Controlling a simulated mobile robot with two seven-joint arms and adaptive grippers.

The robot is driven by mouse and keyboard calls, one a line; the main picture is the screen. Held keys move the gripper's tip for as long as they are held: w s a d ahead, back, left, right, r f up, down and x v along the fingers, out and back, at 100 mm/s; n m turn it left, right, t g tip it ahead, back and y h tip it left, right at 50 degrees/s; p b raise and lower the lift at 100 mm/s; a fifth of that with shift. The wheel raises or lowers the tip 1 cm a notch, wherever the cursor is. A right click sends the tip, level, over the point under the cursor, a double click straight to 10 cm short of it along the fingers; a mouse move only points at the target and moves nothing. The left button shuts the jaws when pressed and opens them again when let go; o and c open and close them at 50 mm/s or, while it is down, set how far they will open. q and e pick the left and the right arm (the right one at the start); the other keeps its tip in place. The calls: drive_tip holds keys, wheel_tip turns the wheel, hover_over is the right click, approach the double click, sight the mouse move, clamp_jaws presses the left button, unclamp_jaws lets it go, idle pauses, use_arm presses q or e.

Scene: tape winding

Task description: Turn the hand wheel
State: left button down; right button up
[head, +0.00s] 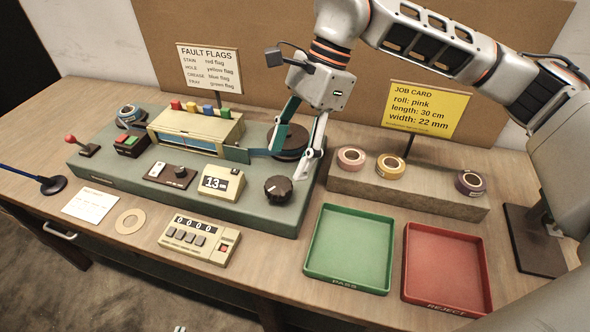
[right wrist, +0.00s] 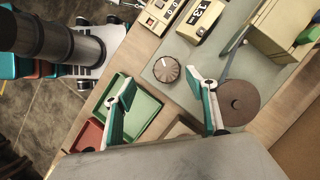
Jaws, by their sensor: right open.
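The black ribbed knob (head: 278,189) stands on the right front of the green machine base; it also shows in the right wrist view (right wrist: 166,69). A dark brown disc with a hub (head: 289,138) lies behind it, partly hidden by my right gripper (head: 288,165). I cannot tell for sure which of these two is the hand wheel. My right gripper is open and empty, above and behind the knob. In the right wrist view its fingertips (right wrist: 160,80) are spread, with the knob between and beyond them. Small pale tips at the head view's bottom edge may be my left gripper (head: 180,328).
A tan box (head: 197,130) with coloured flags and a width display (head: 221,183) stand near the knob. Tape rolls sit on a raised block (head: 420,190) at right. Green (head: 348,289) and red (head: 452,306) trays lie in front. A counter (head: 200,238) is front left.

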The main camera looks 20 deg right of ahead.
sight(279, 184)
drive_tip(key=shift+w+d+f+x, duration=0.1)
drive_tip(key=shift+w+d+x, duration=0.1)
drive_tip(key=shift+x, duration=1)
drive_tip(key=shift+w+d+f+x, duration=0.1)
drive_tip(key=shift+w+x, duration=0.1)
drive_tip(key=shift+x, duration=1)
drive_tip(key=shift+w+d+f+x, duration=0.1)
drive_tip(key=shift+w+x, duration=0.15)
drive_tip(key=shift+x, duration=0.95)
drive_tip(key=c, duration=1.1)
